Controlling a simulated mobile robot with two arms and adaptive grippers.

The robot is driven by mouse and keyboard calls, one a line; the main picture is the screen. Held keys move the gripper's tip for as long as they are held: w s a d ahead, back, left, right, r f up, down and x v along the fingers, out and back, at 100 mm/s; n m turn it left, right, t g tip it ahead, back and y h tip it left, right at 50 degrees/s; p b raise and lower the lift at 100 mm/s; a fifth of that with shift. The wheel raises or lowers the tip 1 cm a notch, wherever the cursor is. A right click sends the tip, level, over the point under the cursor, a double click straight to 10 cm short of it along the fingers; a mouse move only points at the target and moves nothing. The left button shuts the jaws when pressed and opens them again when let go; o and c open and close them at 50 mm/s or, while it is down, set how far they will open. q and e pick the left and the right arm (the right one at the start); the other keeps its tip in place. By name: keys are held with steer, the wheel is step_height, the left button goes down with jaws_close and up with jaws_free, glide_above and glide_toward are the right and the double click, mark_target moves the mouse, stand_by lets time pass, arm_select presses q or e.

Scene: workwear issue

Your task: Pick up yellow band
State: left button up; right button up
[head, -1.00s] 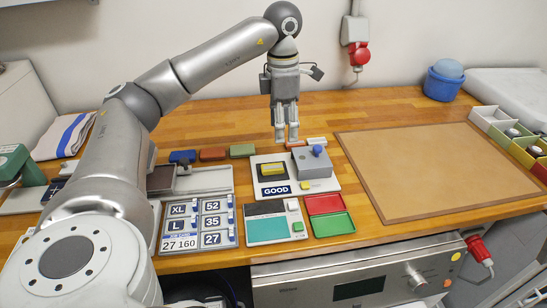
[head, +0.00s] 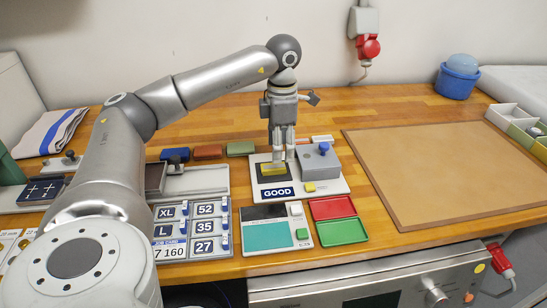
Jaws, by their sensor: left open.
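The yellow band (head: 271,171) lies on a dark block (head: 275,178) on a light plate (head: 330,188) marked GOOD, in the middle of the head view. My left gripper (head: 278,161) points down, with its fingertips right at the band. The fingers are open and cover part of the band's far side. I cannot tell whether they touch it. My right gripper is not in view.
A grey block with a blue knob (head: 324,149) stands close to the right of the gripper. Red (head: 332,207) and green (head: 342,231) trays, a teal-screened device (head: 268,235) and a size-label board (head: 190,229) lie in front. A brown mat (head: 450,170) is bare.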

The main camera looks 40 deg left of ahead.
mark_target(281, 165)
arm_select(q)
step_height(281, 165, down, 6)
steer(key=shift+r+p, duration=0.15)
steer(key=shift+p, duration=0.35)
steer(key=c, duration=0.9)
steer(key=shift+r, duration=0.2)
steer(key=shift+r, duration=0.25)
step_height(281, 165, up, 2)
steer(key=shift+w+r+b, duration=0.1)
steer(key=shift+b, duration=0.4)
steer(key=s+d+r+b, duration=0.1)
steer(key=s+d+r, duration=0.8)
steer(key=d+r, duration=0.1)
steer(key=shift+s+d, duration=0.15)
steer(key=shift+s, duration=0.2)
